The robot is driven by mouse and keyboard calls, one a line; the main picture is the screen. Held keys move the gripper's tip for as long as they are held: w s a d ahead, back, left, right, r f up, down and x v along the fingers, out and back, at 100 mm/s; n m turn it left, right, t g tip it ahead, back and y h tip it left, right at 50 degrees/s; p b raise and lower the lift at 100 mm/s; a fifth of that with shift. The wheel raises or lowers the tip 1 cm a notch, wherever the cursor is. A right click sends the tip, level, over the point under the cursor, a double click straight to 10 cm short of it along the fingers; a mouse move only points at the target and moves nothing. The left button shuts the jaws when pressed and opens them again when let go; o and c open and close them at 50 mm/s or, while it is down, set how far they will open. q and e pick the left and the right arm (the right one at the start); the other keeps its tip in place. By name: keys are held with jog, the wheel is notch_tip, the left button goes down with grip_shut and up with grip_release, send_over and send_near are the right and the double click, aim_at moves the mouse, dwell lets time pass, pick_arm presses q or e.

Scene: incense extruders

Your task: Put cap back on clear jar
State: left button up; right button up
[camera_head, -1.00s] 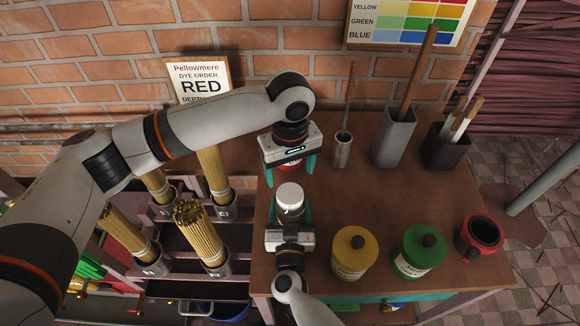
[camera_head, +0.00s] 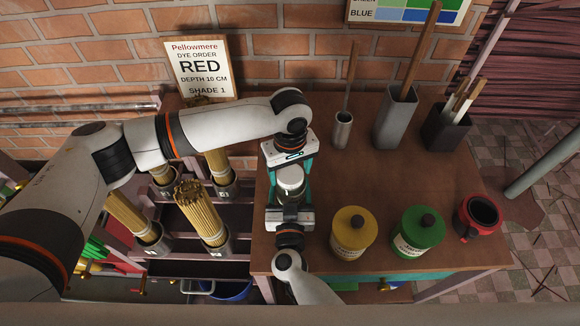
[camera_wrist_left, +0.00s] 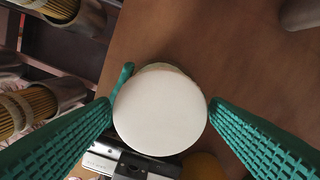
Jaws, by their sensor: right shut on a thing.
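The jar (camera_head: 291,194) stands upright at the left part of the table, with the round white cap (camera_wrist_left: 160,108) on top of it. I cannot tell how firmly the cap is seated. My right gripper (camera_head: 290,206) is shut on the jar from the front side. My left gripper (camera_head: 290,172) is directly above the jar, pointing down. In the left wrist view its green fingers (camera_wrist_left: 160,104) stand open on either side of the cap, with their tips close to its edge; I cannot tell whether they touch it. The jar's walls are mostly hidden.
A yellow jar (camera_head: 351,238), a green jar (camera_head: 415,236) and a red pot (camera_head: 478,217) stand to the right. Grey holders with sticks (camera_head: 395,118) stand at the back. Bundled sticks in metal cups (camera_head: 203,213) are at the left. The table's middle is clear.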

pick_arm(q)
jog(key=c, duration=0.8)
jog(key=m, duration=0.3)
jog(key=shift+c, duration=0.2)
jog(key=m, duration=0.4)
jog(key=shift+m, duration=0.3)
jog(key=m, duration=0.6)
jog(key=shift+m, duration=0.4)
jog(key=m, duration=0.6)
jog(key=shift+m, duration=0.4)
jog(key=m, duration=0.8)
jog(key=shift+f, duration=0.1)
jog(key=o, duration=1.2)
jog(key=shift+c, duration=0.2)
